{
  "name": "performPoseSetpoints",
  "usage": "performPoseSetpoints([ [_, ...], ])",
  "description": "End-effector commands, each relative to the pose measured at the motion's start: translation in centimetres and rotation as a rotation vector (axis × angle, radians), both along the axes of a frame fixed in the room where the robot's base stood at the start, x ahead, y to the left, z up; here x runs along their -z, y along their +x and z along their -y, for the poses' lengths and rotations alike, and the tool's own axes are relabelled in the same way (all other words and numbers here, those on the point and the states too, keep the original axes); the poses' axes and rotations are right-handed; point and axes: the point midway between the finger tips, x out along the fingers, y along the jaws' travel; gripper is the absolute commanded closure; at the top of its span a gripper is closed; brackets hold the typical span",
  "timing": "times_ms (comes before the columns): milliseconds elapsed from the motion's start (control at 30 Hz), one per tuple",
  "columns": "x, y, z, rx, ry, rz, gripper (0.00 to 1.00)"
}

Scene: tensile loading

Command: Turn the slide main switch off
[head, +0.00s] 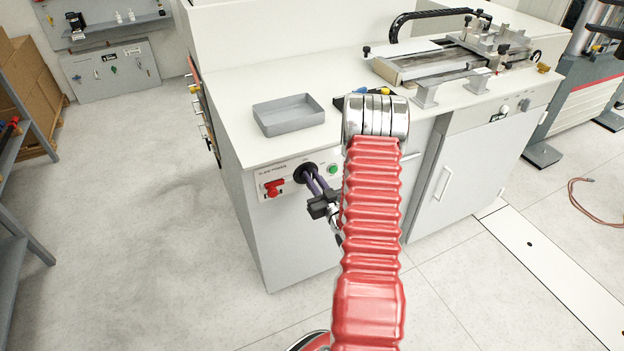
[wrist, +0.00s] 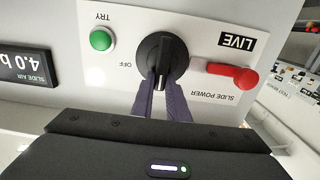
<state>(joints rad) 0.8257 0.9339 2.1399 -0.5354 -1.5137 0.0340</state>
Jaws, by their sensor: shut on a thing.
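The slide main switch is a round black rotary knob (wrist: 162,52) on a white panel marked "SLIDE POWER". An "OFF" label (wrist: 126,65) is printed beside it, on the left in the wrist view. My gripper (wrist: 163,80) is shut on the knob, with its two dark purple fingers on either side of the knob's grip bar. The bar looks roughly upright in the wrist view. In the head view, my gripper (head: 311,180) reaches the knob (head: 301,173) on the front of the white cabinet. My red arm hides the panel to the right.
A green "TRY" button (wrist: 101,40) and a red lever (wrist: 232,75) flank the knob closely. A black "LIVE" label (wrist: 237,41) is near the lever. A grey tray (head: 288,115) sits on the cabinet top.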

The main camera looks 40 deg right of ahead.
Motion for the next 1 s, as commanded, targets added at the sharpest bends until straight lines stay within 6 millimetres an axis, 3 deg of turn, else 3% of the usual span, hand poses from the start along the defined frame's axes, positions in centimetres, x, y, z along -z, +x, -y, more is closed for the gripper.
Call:
performPoseSetpoints([
  [467, 0.1, 0.1, 0.2, -0.012, 0.115, 0.031, 1.0],
  [1000, 0.5, -0.2, 1.4, -0.009, 0.552, 0.159, 1.0],
])
